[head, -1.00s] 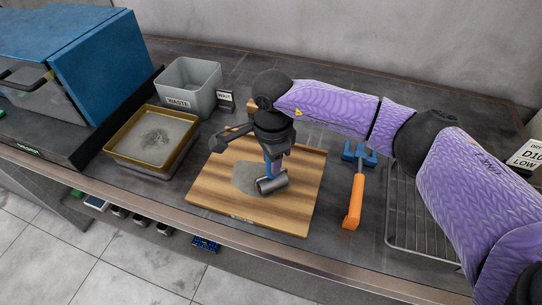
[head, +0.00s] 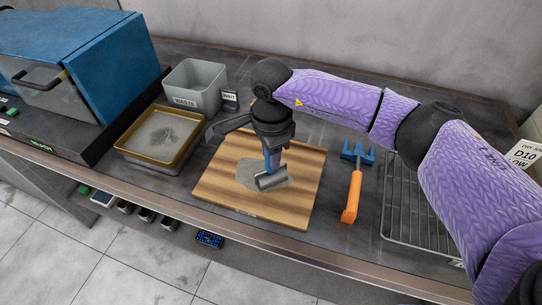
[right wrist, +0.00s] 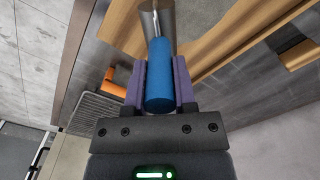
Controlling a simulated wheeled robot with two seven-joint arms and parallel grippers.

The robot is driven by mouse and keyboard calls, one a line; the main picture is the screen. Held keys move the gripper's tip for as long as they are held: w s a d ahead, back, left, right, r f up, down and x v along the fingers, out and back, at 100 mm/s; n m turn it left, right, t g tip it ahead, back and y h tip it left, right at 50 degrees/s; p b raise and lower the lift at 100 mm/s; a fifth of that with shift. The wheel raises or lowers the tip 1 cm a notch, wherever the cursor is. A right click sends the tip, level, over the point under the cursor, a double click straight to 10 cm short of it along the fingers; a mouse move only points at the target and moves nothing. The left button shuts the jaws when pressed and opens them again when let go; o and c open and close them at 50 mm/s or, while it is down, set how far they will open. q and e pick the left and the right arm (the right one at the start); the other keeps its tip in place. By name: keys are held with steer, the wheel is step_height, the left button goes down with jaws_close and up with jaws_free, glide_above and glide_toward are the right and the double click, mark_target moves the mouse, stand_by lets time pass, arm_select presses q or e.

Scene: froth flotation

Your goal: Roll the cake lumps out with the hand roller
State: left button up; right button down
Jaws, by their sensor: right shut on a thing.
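The hand roller has a metal cylinder (head: 270,181) and a blue handle (right wrist: 159,75). My right gripper (head: 273,152) is shut on the handle, which sits between its fingers in the right wrist view (right wrist: 161,78). The cylinder is over the grey cake (head: 249,172), and appears to touch it. The cake is a flat grey patch on the wooden board (head: 222,199); the roller hides part of it. No separate lumps can be made out. My left gripper is not in view.
An orange-handled tool (head: 352,197) with a blue head lies right of the board, beside a wire rack (head: 400,235). A gold-rimmed tray (head: 128,152) stands left. Behind it are a grey waste bin (head: 193,88) and a blue oven-like box (head: 110,65). The bench's front edge is near the board.

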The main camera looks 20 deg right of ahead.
steer(key=shift+r+p, duration=1.25)
steer(key=shift+r, duration=0.95)
